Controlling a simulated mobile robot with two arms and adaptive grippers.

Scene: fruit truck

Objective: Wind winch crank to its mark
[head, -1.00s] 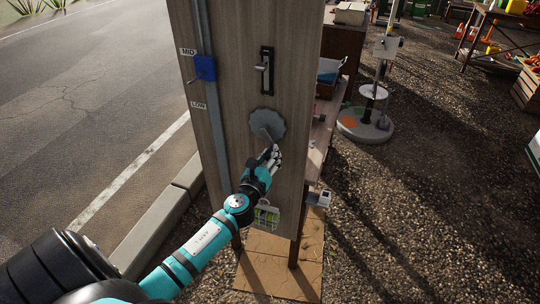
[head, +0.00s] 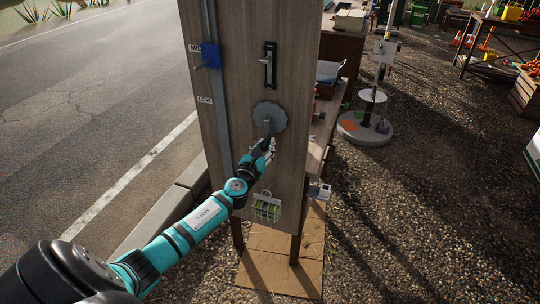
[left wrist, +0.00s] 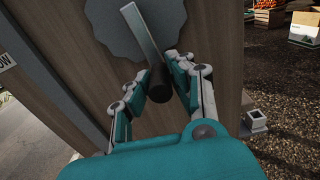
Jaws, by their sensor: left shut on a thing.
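The winch crank is a grey scalloped disc (head: 276,112) on a tall wooden panel, with a flat crank arm (left wrist: 143,38) ending in a dark knob (left wrist: 160,86). The arm points roughly down in the head view. My left gripper (head: 268,146) is shut on the knob, with fingers on both sides in the left wrist view (left wrist: 158,72). A blue slider block (head: 210,56) sits on the vertical rail beside the MID label (head: 195,48), above the LOW label (head: 205,99). My right gripper is out of view.
A lever handle in a dark plate (head: 269,65) is above the disc. A green-and-white item (head: 267,209) hangs low on the panel. A small box (head: 319,192) juts from its right edge. Gravel (head: 420,220) lies right, road (head: 80,120) left.

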